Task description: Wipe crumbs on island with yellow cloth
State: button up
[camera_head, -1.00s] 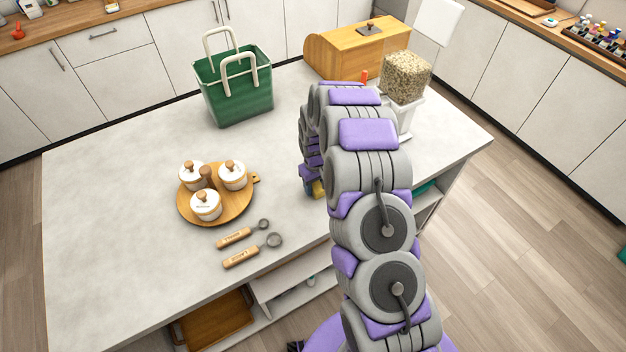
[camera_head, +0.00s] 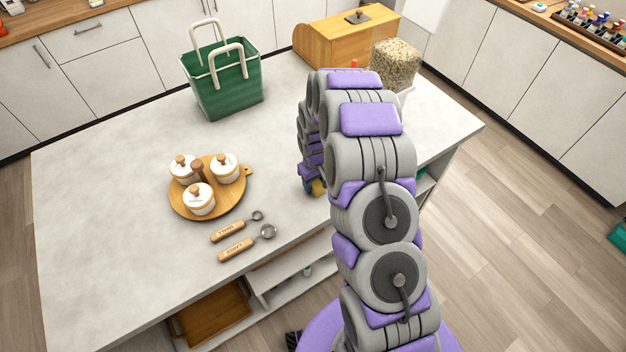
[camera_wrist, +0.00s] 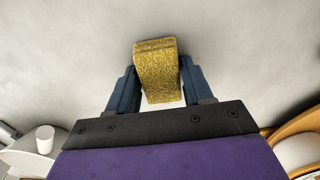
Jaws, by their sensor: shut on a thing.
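The yellow cloth (camera_wrist: 158,72) is held between the two fingers of my gripper (camera_wrist: 158,82) in the wrist view, with its top edge towards the pale grey island top. In the head view my gripper (camera_head: 316,187) is at the island's front edge, mostly hidden behind my arm, with only a bit of yellow showing. The island (camera_head: 110,250) has a light grey top. I cannot make out any crumbs on it; the area behind my arm is hidden.
On the island stand a round wooden tray (camera_head: 236,203) with three lidded jars, two measuring spoons (camera_head: 240,243), a green basket (camera_head: 228,90), a wooden bread box (camera_head: 335,45) and a grain-filled container (camera_head: 396,62). Open shelves (camera_head: 290,285) lie below the front edge. The left part of the top is clear.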

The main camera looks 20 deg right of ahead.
aim_at(312, 199)
jog(key=shift+s+d+r, duration=0.1)
jog(key=shift+s+d, duration=0.1)
jog(key=shift+s, duration=0.45)
jog(key=shift+s+d+r, duration=0.1)
jog(key=shift+s+d, duration=0.1)
jog(key=shift+s, duration=0.4)
jog(key=shift+f, duration=0.1)
jog(key=shift+f, duration=0.1)
jog(key=shift+s+a, duration=0.35)
jog(key=shift+a, duration=0.35)
jog(key=shift+s+a, duration=0.35)
jog(key=shift+a, duration=0.35)
jog(key=shift+w, duration=0.1)
jog(key=shift+w+a, duration=0.3)
jog(key=shift+w, duration=0.55)
jog(key=shift+w+a, duration=0.25)
jog(key=shift+w, duration=0.6)
